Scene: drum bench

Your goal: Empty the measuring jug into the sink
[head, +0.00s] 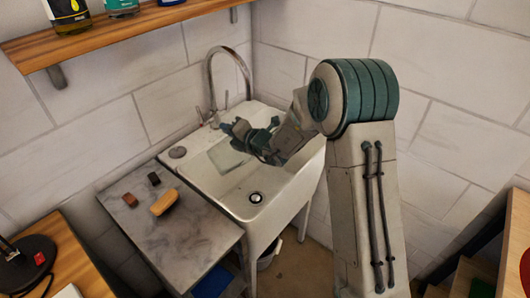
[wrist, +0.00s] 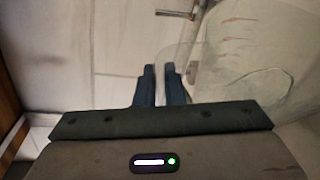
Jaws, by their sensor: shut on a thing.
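The measuring jug (head: 226,157) is clear and see-through, and shows faintly over the left part of the white sink (head: 257,228). It also shows in the wrist view (wrist: 235,62) as a large transparent shape right of my fingers, with reddish marks on it. My gripper (head: 237,129) is over the sink, its two dark fingers (wrist: 160,85) close together at the jug's side and shut on it. The jug appears tilted; its exact angle is unclear. I cannot tell whether liquid is inside or flowing out. The sink's drain (head: 256,197) is visible and uncovered.
A curved tap (head: 228,52) rises behind the sink, close to my gripper. A grey side counter (head: 190,235) at the left bears a yellow-brown sponge or brush (head: 165,202) and small dark blocks. A wooden shelf (head: 120,32) with bottles hangs above on the tiled wall.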

